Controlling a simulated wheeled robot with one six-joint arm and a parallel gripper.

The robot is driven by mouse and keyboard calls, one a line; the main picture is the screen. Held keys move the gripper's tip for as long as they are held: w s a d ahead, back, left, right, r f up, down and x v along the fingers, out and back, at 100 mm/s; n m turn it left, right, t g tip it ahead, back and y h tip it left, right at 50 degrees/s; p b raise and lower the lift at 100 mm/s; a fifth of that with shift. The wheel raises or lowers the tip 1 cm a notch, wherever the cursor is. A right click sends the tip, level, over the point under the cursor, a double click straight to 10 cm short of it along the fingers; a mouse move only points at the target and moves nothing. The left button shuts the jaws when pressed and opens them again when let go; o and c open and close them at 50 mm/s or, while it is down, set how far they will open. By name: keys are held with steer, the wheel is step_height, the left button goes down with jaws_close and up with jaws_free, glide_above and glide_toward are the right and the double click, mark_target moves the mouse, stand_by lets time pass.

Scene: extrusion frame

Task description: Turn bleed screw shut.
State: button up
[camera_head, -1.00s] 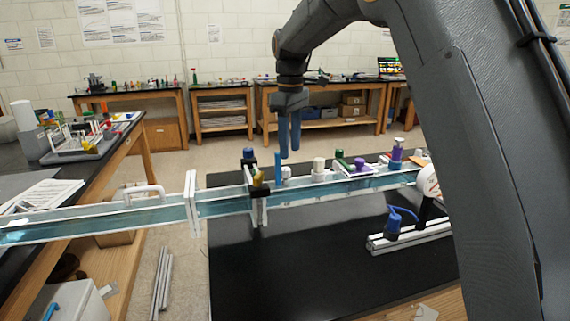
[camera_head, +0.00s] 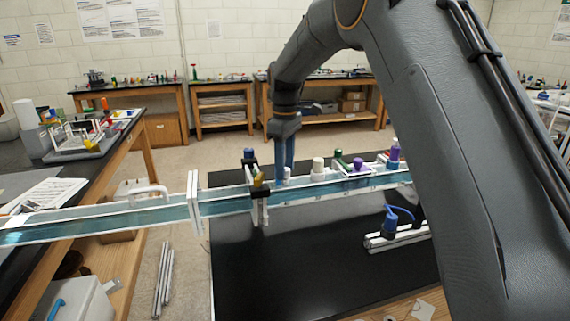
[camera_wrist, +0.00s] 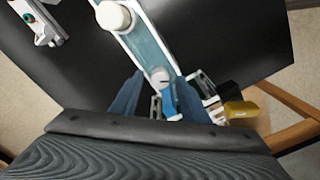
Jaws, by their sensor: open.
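A clear flume channel with blue water (camera_head: 235,203) runs across the view. A small white fitting (camera_head: 287,173), which may be the bleed screw, stands on it near the middle. My gripper (camera_head: 285,172) is low over the channel at this fitting, its blue fingers pointing down. In the wrist view my gripper (camera_wrist: 158,95) is open, with one finger on each side of the channel. The small white fitting (camera_wrist: 160,77) shows between the fingers. I cannot tell whether they touch it. No label or slot is readable.
A dark clamp with a yellow part (camera_head: 259,183) stands close left of my gripper. A larger white knob (camera_head: 318,165) and a purple part (camera_head: 358,164) lie to the right along the channel. A black bench top (camera_head: 300,265) is below, mostly clear.

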jaws_close()
steer(key=m, duration=0.6)
steer(key=shift+m, duration=0.3)
steer(key=m, duration=0.5)
steer(key=shift+m+p, duration=0.3)
steer(key=shift+p, duration=0.05)
steer(key=c, duration=1.1)
jaws_free()
jaws_close()
steer(key=o, duration=1.1)
jaws_free()
